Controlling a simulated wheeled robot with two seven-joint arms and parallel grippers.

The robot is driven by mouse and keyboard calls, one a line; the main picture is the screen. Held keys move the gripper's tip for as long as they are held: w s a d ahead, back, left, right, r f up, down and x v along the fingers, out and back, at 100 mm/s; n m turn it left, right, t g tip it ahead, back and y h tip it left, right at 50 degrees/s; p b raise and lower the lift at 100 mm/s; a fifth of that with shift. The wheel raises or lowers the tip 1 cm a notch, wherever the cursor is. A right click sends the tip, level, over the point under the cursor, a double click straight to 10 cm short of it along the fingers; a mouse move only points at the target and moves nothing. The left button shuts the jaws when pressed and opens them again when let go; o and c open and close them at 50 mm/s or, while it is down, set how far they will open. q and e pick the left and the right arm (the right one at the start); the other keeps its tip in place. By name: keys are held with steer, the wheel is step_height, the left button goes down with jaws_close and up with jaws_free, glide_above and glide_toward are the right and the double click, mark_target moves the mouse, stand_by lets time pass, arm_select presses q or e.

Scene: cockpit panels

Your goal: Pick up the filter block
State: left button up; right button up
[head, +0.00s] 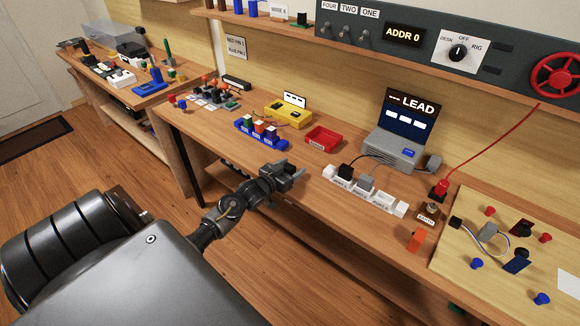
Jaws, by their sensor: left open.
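No block carries a readable "filter" label, so I cannot tell which one is the filter block. A white socket strip (384,199) near the bench's front edge holds a black block (345,172) and a grey block (363,183). A blue rack (246,132) further left holds several small coloured blocks (260,127). My left gripper (297,170) is open and empty at the bench's front edge, left of the white strip and in front of the red tray, apart from both. My right gripper is not in view.
A red tray (322,139), a yellow box (288,114) and a grey laptop-like unit (399,141) with a "LEAD" screen stand behind. An orange piece (416,240) is at the front edge. A light board (500,282) with knobs lies right. A red cable (493,144) hangs down to the bench.

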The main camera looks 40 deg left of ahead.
arm_select(q)
steer(key=shift+w+f, duration=0.1)
steer(key=shift+w, duration=0.45)
steer(key=shift+s, duration=0.1)
steer(key=c, duration=1.1)
